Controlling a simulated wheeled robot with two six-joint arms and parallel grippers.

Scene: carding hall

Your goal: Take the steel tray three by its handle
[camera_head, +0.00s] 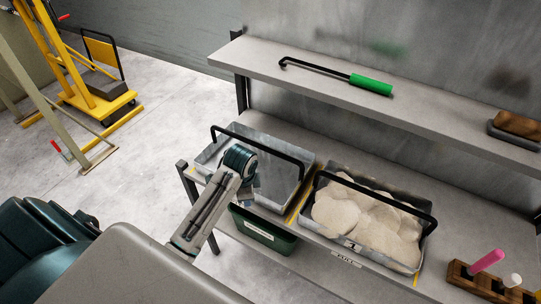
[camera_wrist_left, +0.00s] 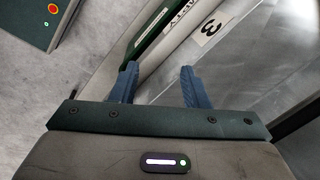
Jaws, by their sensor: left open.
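Steel tray three (camera_head: 283,188) stands on the lower shelf at the left, its black bar handle (camera_head: 272,144) raised above it. It looks empty where I can see in. In the left wrist view its front wall (camera_wrist_left: 227,22) shows a label with a black 3. My left gripper (camera_head: 248,192) is over the tray's front left part, below and in front of the handle bar, and hides part of the tray. In the left wrist view its blue fingers (camera_wrist_left: 158,80) are apart with nothing between them. My right gripper is not in view.
A second tray (camera_head: 415,262), labelled 1 and full of pale round pieces, stands to the right. A green bin (camera_head: 262,232) sits below the shelf front. A green-handled tool (camera_head: 370,84) lies on the upper shelf (camera_head: 300,75). A wooden rack (camera_head: 480,284) stands at lower right.

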